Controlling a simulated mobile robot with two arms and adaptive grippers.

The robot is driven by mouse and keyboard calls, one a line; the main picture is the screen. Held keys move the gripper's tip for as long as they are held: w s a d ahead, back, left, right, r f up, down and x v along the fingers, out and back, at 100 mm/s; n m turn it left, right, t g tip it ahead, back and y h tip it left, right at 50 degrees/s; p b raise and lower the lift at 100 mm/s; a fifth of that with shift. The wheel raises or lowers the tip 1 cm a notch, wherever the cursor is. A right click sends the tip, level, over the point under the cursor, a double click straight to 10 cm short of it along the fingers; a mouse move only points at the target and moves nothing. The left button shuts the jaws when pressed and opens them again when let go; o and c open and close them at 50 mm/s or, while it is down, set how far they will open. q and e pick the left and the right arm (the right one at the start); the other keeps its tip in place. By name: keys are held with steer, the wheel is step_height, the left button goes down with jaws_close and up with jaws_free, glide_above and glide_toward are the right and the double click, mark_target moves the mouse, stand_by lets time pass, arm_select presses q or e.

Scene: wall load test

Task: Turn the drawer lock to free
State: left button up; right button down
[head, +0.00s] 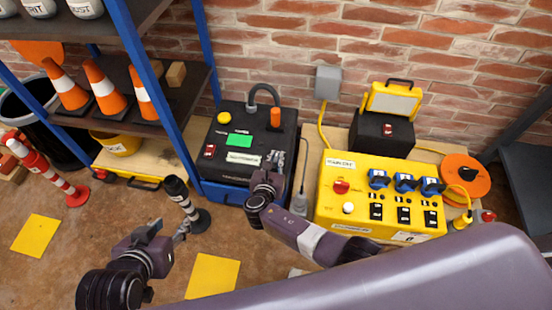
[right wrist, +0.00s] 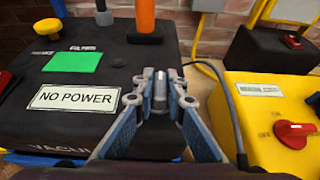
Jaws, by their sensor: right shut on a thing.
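My right gripper (head: 275,160) is at the right front part of the top of a black machine (head: 221,138). In the right wrist view its fingertips (right wrist: 160,88) are shut on a small grey metal piece (right wrist: 160,84). I cannot tell whether this piece is the drawer lock, and the fingers hide much of it. The machine bears a "NO POWER" label (right wrist: 73,98) and a green panel (right wrist: 73,62). It stands on a blue base (head: 220,193).
A yellow switch box (head: 330,205) with a red knob (head: 341,187) stands right of the machine. A black case (head: 382,135) with a yellow lamp (head: 394,100) is behind it. A blue-framed shelf (head: 165,95) with orange cones stands left. A yellow floor square (head: 213,275) lies in front.

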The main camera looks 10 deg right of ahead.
steer(key=shift+w+r, duration=0.1)
steer(key=c, duration=2)
jaws_free()
steer(key=shift+o, duration=0.2)
steer(key=v, duration=1.2)
steer(key=shift+d, duration=0.1)
